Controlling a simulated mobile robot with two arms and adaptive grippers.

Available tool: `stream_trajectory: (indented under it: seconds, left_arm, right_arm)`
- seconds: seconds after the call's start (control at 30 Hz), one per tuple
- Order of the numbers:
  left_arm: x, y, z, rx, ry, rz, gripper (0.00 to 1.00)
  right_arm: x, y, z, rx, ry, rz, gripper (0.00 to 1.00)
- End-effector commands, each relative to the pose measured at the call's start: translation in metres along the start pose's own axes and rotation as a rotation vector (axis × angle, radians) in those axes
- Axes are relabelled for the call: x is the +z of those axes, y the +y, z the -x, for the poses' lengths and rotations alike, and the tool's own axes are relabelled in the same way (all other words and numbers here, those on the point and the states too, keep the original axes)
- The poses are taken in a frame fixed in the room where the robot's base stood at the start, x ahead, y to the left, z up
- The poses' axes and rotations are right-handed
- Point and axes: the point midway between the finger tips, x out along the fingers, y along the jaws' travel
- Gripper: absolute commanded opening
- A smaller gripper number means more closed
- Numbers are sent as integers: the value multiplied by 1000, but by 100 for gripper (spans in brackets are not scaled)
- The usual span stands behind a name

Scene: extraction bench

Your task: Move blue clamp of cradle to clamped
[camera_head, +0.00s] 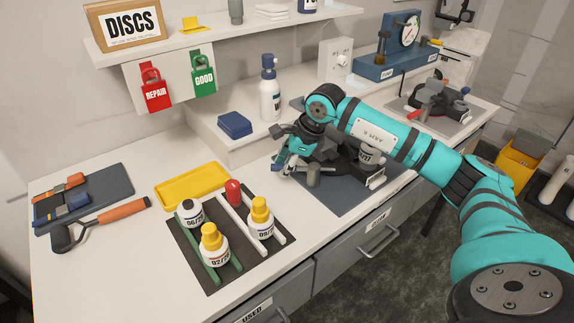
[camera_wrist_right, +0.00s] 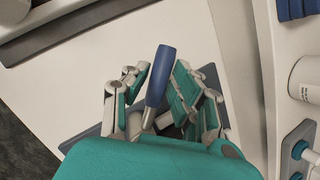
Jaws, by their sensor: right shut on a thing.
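The cradle (camera_head: 340,165) is a dark fixture on a blue-grey mat in the middle of the bench, partly hidden behind my right arm in the head view. Its blue clamp shows in the right wrist view as a blue handle (camera_wrist_right: 160,76) on a metal stem, standing between my fingers. My right gripper (camera_head: 284,164) is at the left side of the cradle, shut on the blue clamp handle. The lower end of the clamp is hidden by the gripper. My left gripper is not in view.
A dark mat with capped bottles (camera_head: 211,245) and rails lies left of the cradle, near a yellow tray (camera_head: 192,186).

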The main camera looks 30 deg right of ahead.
Motion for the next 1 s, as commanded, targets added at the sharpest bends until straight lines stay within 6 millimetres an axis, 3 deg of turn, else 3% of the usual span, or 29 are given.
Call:
stream_trajectory:
  seconds: [0.6, 1.0]
  left_arm:
    - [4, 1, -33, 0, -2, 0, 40]
    - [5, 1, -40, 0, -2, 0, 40]
  right_arm:
    - [-8, 34, 11, 197, -107, 487, 0]
    - [-14, 43, 17, 259, -139, 639, 0]
